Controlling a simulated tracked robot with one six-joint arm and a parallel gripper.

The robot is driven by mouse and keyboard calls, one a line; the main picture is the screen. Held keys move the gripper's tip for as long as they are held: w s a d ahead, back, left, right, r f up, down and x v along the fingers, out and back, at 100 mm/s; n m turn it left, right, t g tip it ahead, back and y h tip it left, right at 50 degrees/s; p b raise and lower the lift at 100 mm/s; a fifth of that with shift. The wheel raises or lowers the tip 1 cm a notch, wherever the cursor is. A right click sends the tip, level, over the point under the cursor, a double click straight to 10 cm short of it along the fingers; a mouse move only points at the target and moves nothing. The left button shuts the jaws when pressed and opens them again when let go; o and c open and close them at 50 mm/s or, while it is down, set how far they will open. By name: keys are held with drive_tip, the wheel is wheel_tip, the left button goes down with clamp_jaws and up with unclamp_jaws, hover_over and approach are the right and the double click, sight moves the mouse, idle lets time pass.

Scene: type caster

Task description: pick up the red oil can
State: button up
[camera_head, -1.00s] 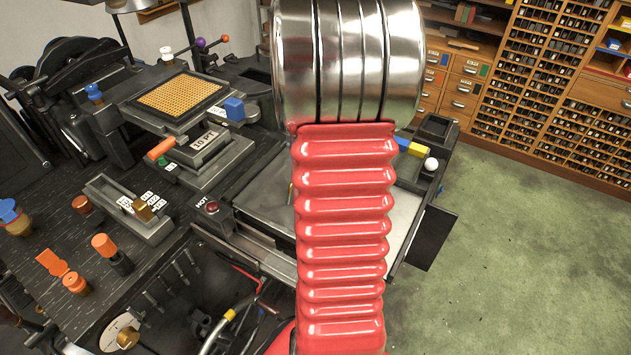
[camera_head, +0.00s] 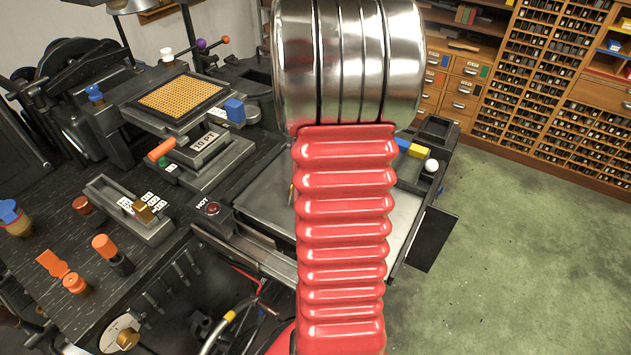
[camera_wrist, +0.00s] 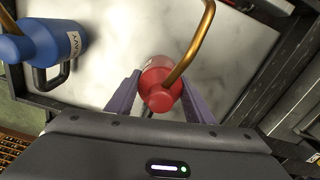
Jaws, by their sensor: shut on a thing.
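The red oil can (camera_wrist: 161,82) shows in the wrist view, seen from above, with a brass spout reaching up and to the right. My gripper (camera_wrist: 153,100) has its two purple fingers on either side of the can and is shut on it. The can is over the pale marbled surface (camera_wrist: 110,60); I cannot tell if its base touches it. In the head view my red ribbed arm hides the can and the gripper.
A blue can labelled heavy (camera_wrist: 58,45) stands at the left in the wrist view. Dark frame rails border the pale surface. In the head view the black machine bench (camera_head: 60,260) with knobs fills the left; green floor (camera_head: 520,240) lies open at right.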

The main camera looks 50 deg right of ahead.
wheel_tip(320, 180, up, 10)
drive_tip(key=shift+r, duration=0.1)
idle(0.5)
drive_tip(key=shift+w, duration=0.15)
idle(0.4)
